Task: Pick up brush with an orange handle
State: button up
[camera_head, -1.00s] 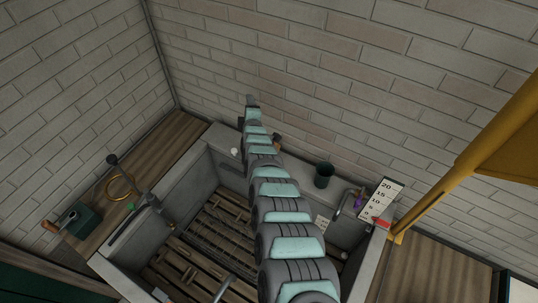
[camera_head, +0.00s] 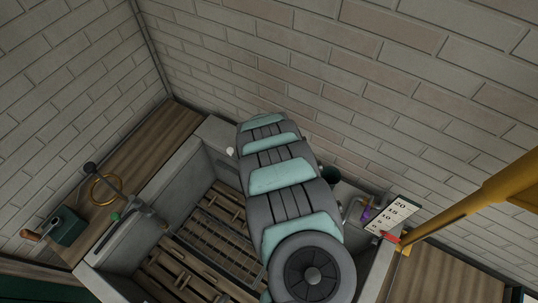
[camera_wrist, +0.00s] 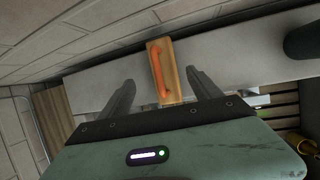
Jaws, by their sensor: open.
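The brush with an orange handle (camera_wrist: 162,72) shows in the wrist view as a wooden block with an orange grip along it. It lies on a pale grey ledge (camera_wrist: 225,62) near the brick wall. My gripper (camera_wrist: 159,80) is open, with its two dark fingers on either side of the brush in the picture. Whether the fingers are down at the brush's height, I cannot tell. No contact is visible. In the head view my arm hides both the brush and the gripper.
A stone sink (camera_head: 190,172) with wooden slats inside lies below my arm. A dark green cup (camera_head: 330,174) stands on the back ledge, right of my arm. A numbered card (camera_head: 392,214) and a red-handled tool (camera_head: 389,237) are farther right. A white knob (camera_head: 230,151) is to the left.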

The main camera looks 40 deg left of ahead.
jog(key=shift+x, duration=0.9)
jog(key=shift+d+b+x, duration=0.1)
jog(key=shift+b+x, duration=0.1)
jog(key=shift+x, duration=0.55)
jog(key=shift+d+b+x, duration=0.15)
jog(key=shift+b+x, duration=0.05)
jog(key=shift+x, duration=1.25)
jog(key=shift+w+f, duration=0.2)
jog(key=shift+f, duration=0.2)
jog(key=shift+c, duration=0.5)
grip_shut()
jog(key=shift+r, duration=0.15)
